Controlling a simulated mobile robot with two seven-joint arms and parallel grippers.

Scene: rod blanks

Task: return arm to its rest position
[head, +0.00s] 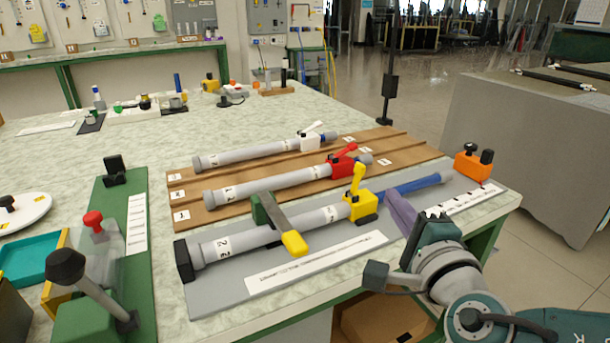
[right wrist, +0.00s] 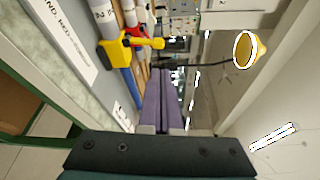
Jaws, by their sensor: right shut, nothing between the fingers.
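My right gripper (head: 392,195) is at the front right of the bench, its purple fingers together and empty. In the right wrist view its two purple fingers (right wrist: 159,90) lie side by side. They are close to the blue end of the rod with the yellow clamp (head: 362,205); I cannot tell the exact gap. That grey rod (head: 318,217) lies in the grey fixture (head: 210,300), under a green arm with a yellow tip (head: 293,243). The yellow clamp also shows in the right wrist view (right wrist: 112,50). My left gripper is not in view.
A brown rack (head: 405,144) behind holds two grey rods with a red clamp (head: 342,166) and a white clamp (head: 311,141). An orange block (head: 472,165) stands at the fixture's right end. A green lever station (head: 135,275) is at left. A grey cabinet (head: 530,140) stands right, beyond open floor.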

